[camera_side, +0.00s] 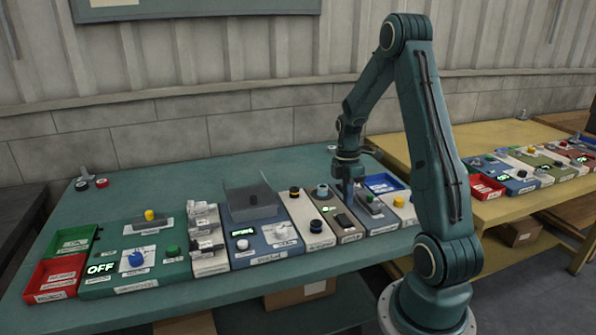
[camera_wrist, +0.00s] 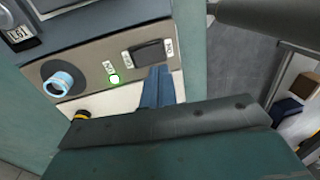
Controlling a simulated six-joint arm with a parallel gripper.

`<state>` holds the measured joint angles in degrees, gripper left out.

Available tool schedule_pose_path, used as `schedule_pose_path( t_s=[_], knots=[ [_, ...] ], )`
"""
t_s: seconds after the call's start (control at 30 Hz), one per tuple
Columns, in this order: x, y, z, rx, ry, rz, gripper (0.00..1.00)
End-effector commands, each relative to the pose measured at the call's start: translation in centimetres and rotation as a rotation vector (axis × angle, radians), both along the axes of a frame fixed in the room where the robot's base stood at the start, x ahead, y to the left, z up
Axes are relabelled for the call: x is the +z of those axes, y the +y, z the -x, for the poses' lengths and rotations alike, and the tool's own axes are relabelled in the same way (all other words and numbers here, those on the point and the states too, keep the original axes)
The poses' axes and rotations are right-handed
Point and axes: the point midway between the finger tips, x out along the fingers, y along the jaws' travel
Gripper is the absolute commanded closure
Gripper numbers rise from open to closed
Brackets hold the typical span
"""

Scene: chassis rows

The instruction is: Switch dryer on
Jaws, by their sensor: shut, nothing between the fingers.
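My gripper (camera_side: 348,200) is over a narrow beige panel (camera_side: 350,237) in the row, its fingers together and empty. In the wrist view, the blue-grey fingertips (camera_wrist: 158,70) are just beside a black rocker switch (camera_wrist: 149,52), which also shows in the side view (camera_side: 345,220). I cannot tell whether they touch it, nor which way it is tipped. The panel also has a light-blue knob (camera_wrist: 59,84) and a small lit green indicator (camera_wrist: 115,78).
Left are a cream panel with dark knobs (camera_side: 316,226), a blue panel with a clear cover (camera_side: 253,202), and a green panel reading OFF (camera_side: 101,267). Red (camera_side: 52,279) and blue (camera_side: 384,183) bins flank the row. A yellow table (camera_side: 470,150) stands right.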

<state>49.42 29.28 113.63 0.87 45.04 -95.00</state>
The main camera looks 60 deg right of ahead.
Motion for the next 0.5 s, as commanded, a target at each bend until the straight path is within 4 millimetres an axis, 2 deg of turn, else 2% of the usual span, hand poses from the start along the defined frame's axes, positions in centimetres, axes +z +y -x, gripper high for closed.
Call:
schedule_pose_path(
  t_s=[0.3,0.5],
  knots=[
    [5.0,0.4,0.5,0.000,-0.003,0.003,1.00],
    [7.4,0.7,0.7,0.000,-0.002,0.002,1.00]
  ],
)
